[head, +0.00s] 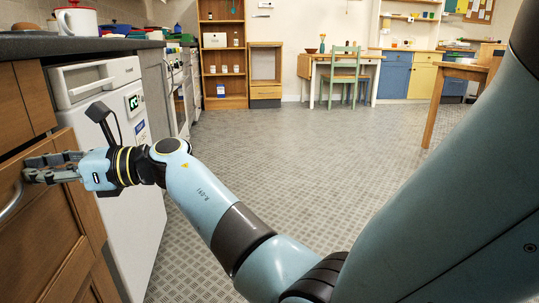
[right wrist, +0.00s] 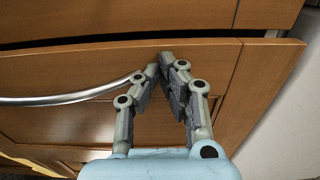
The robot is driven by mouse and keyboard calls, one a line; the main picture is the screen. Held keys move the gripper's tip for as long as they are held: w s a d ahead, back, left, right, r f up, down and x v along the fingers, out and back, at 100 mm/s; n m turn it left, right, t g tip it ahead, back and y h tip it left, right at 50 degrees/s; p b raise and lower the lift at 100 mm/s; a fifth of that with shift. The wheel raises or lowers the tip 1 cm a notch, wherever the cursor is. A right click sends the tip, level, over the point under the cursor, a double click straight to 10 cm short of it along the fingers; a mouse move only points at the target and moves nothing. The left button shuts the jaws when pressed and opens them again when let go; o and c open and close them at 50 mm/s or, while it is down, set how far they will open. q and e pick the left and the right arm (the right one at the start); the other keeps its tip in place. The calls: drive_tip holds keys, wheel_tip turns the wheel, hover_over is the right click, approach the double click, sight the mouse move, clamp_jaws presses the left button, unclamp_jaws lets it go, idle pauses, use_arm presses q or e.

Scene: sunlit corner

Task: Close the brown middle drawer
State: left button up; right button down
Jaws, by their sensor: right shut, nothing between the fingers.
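The brown middle drawer (right wrist: 215,75) has a wooden front and a curved metal handle (right wrist: 70,98). Its front stands a little out from the drawer above, with a dark gap along its top edge. In the head view the drawer front (head: 62,150) is at the left edge, partly hidden by my right gripper (head: 28,168). In the right wrist view my right gripper (right wrist: 165,60) is shut and empty, fingertips at the upper part of the drawer front, right of the handle. I cannot tell whether they touch it. My left gripper is not in view.
A white appliance (head: 120,190) stands right beside the drawers. The patterned floor (head: 280,150) is open out to a table (head: 345,62) and a green chair (head: 342,72).

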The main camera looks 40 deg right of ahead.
sight(21, 172)
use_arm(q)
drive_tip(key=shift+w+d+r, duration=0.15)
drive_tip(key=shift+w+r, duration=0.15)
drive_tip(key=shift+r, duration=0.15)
use_arm(e)
drive_tip(key=x, duration=0.3)
drive_tip(key=shift+w+a+r, duration=0.1)
drive_tip(key=shift+a, duration=0.05)
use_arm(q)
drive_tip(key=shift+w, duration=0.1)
use_arm(e)
drive_tip(key=shift+w, duration=0.1)
